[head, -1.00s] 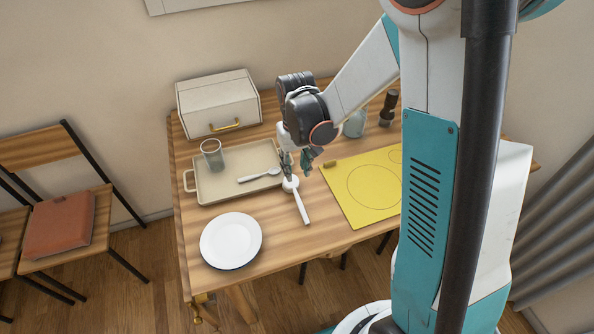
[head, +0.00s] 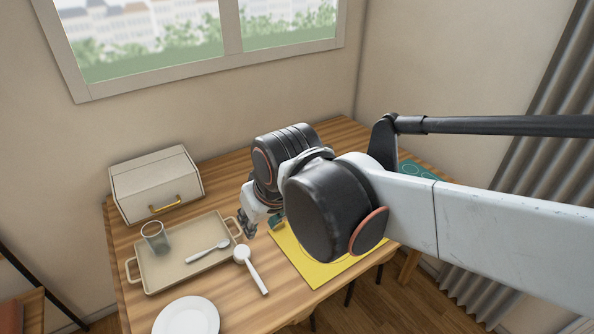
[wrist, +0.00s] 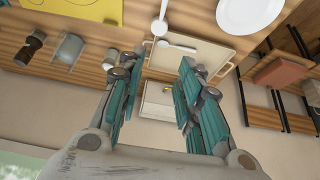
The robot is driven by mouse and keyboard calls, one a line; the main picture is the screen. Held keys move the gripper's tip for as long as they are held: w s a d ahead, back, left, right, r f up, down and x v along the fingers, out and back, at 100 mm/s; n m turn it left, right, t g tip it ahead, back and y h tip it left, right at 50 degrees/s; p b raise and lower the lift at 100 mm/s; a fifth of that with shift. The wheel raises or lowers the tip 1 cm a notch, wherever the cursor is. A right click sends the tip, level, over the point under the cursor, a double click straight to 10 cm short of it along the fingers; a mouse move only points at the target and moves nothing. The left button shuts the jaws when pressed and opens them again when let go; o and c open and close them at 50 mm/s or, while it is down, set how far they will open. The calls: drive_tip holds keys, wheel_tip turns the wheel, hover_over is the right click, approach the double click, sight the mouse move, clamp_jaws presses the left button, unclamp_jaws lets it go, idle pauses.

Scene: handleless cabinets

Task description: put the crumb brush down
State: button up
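A white long-handled tool with a round head (head: 250,268), which looks like the crumb brush, lies on the wooden table (head: 215,290) beside the tray's right end. It also shows in the wrist view (wrist: 160,20). My gripper (head: 246,226) is above the table, a little behind the tool's head and apart from it. In the wrist view my gripper (wrist: 161,62) has its teal fingers spread wide, with nothing held between them.
A beige tray (head: 150,288) holds a glass (head: 155,238) and a spoon (head: 207,252). A white plate (head: 187,318) lies in front. A box with a gold handle (head: 157,185) stands behind. A yellow mat (head: 318,273) lies to the right, partly hidden by my arm.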

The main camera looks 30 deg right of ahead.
drive_tip(key=shift+t, duration=0.9)
drive_tip(key=shift+s+r, duration=0.2)
drive_tip(key=shift+s, duration=0.5)
drive_tip(key=shift+s+r, duration=0.25)
drive_tip(key=shift+s, duration=0.5)
drive_tip(key=shift+s+r, duration=0.2)
drive_tip(key=shift+s, duration=0.5)
drive_tip(key=shift+o, duration=0.6)
drive_tip(key=g+b, duration=0.3)
drive_tip(key=g, duration=0.4)
hover_over(250, 264)
drive_tip(key=f, duration=2.6)
drive_tip(key=shift+w+a+f, duration=0.25)
drive_tip(key=shift+a+f, duration=0.15)
drive_tip(key=shift+s+d+f+b, duration=0.15)
drive_tip(key=shift+f+b, duration=0.5)
drive_tip(key=shift+f, duration=0.7)
drive_tip(key=shift+s+d+f+b, duration=0.15)
drive_tip(key=shift+f+b, duration=0.5)
drive_tip(key=shift+f, duration=0.7)
drive_tip(key=shift+r, duration=0.1)
clamp_jaws()
